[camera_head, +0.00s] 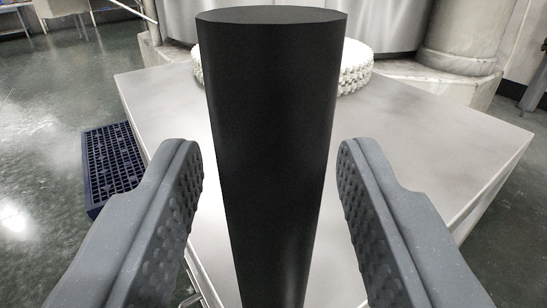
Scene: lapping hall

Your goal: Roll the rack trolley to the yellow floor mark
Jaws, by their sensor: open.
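A thick black upright post (268,130) with a flat round top stands in the middle of the camera view, very near. It may be the rack trolley's handle; I cannot tell for sure. My gripper (270,165) is open, with one ridged grey finger on each side of the post. A gap shows between the post and each finger, so neither visibly touches it. A pale grey flat metal top (430,150) spreads behind and below the post, possibly part of the trolley. The post hides its middle. No yellow floor mark is in view.
A white knobbly round object (355,68) shows behind the post, partly hidden by it. A dark blue slatted crate (112,165) lies on the floor at left. Large metal drums and a stone-like base (440,82) stand behind. Green-grey floor (50,110) at left is mostly clear.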

